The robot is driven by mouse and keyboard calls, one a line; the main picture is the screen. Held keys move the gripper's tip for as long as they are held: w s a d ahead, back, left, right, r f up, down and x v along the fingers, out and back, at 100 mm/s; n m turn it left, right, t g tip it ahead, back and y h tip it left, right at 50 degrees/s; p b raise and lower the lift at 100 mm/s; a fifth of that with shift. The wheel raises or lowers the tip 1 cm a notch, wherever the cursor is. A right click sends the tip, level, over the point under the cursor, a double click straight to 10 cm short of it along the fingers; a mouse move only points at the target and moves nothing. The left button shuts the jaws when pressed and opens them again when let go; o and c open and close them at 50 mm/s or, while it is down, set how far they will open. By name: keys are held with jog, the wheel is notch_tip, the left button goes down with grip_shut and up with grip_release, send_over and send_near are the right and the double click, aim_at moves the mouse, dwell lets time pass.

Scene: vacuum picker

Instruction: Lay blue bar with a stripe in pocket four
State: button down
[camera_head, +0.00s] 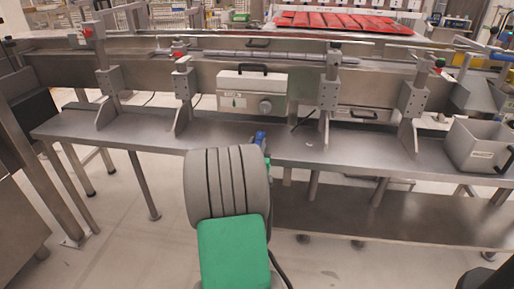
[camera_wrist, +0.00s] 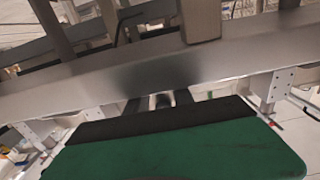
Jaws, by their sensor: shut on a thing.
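A small blue piece (camera_head: 261,138), which looks like the end of the blue bar, shows just past my grey ribbed arm, over the front edge of the steel bench. No stripe can be made out on it. My gripper is mostly hidden behind my arm in the head view. In the wrist view, my gripper (camera_wrist: 161,101) shows as two short dark fingers beyond the dark edge of a green panel, with something small and indistinct between them. It is shut on that thing. I cannot make out pocket four or any numbered pockets in either view.
The steel bench (camera_head: 150,130) runs across the view, with upright brackets (camera_head: 327,95) along it. A grey box with a black handle (camera_head: 251,90) stands behind. An open metal bin (camera_head: 477,146) is at the right. A lower shelf (camera_head: 400,215) lies below. Red pieces (camera_head: 340,22) lie farther back.

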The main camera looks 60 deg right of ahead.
jog(key=c, duration=1.6)
grip_release()
jog(key=shift+f, duration=0.1)
jog(key=o, duration=0.5)
